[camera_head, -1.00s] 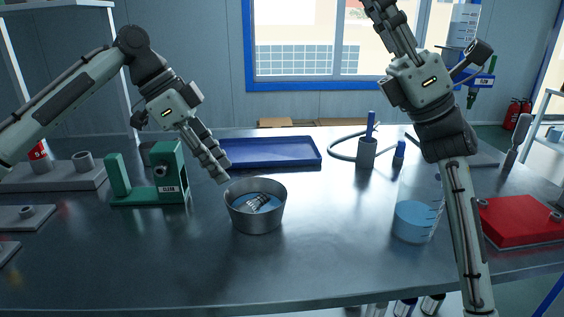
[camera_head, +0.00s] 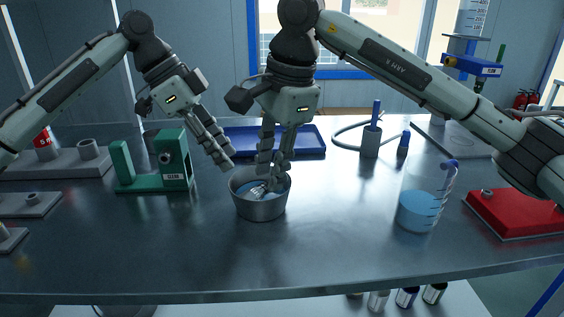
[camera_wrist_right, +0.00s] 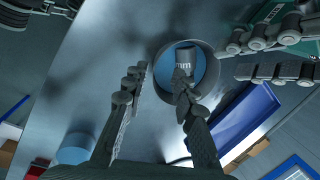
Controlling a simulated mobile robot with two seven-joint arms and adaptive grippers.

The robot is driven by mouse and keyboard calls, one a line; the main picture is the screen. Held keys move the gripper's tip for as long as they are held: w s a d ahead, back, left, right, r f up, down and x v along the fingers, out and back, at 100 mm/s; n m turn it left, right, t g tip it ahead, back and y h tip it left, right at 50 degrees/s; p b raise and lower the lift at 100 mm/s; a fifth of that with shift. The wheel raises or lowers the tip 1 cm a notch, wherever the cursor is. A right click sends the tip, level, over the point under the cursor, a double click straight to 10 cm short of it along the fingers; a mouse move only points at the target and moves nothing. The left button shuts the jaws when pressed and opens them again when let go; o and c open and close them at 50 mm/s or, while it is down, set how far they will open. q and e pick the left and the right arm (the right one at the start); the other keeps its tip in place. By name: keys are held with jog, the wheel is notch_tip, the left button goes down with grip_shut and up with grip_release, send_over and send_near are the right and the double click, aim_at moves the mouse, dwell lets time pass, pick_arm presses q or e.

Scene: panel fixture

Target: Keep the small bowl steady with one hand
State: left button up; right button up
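The small metal bowl (camera_head: 259,212) stands upright on the table with blue liquid and a grey metal part (camera_head: 262,188) in it. The bowl (camera_wrist_right: 160,92) and part (camera_wrist_right: 186,58) also show in the right wrist view. My left gripper (camera_head: 226,162) is at the bowl's left rim; its fingers (camera_wrist_right: 238,58) are apart in the right wrist view. I cannot tell whether it touches the rim. My right gripper (camera_head: 272,178) points down over the bowl. Its fingers (camera_wrist_right: 158,80) are apart, one overlapping the part, the other appearing left of the rim. The right fingertips partly hide the part.
A green fixture (camera_head: 160,165) stands left of the bowl, and a blue tray (camera_head: 308,142) lies behind it. A beaker of blue liquid (camera_head: 418,212) and a red block (camera_head: 515,213) are to the right. The table's front is clear.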

aim_at(278, 197)
jog(key=shift+h, duration=0.5)
jog(key=f, duration=0.2)
jog(key=w+d+f, duration=0.1)
jog(key=f, duration=0.2)
jog(key=w+f, duration=0.1)
jog(key=f, duration=0.1)
jog(key=shift+w+d+f, duration=0.1)
jog(key=shift+d+f, duration=0.05)
jog(key=shift+f, duration=0.2)
grip_shut()
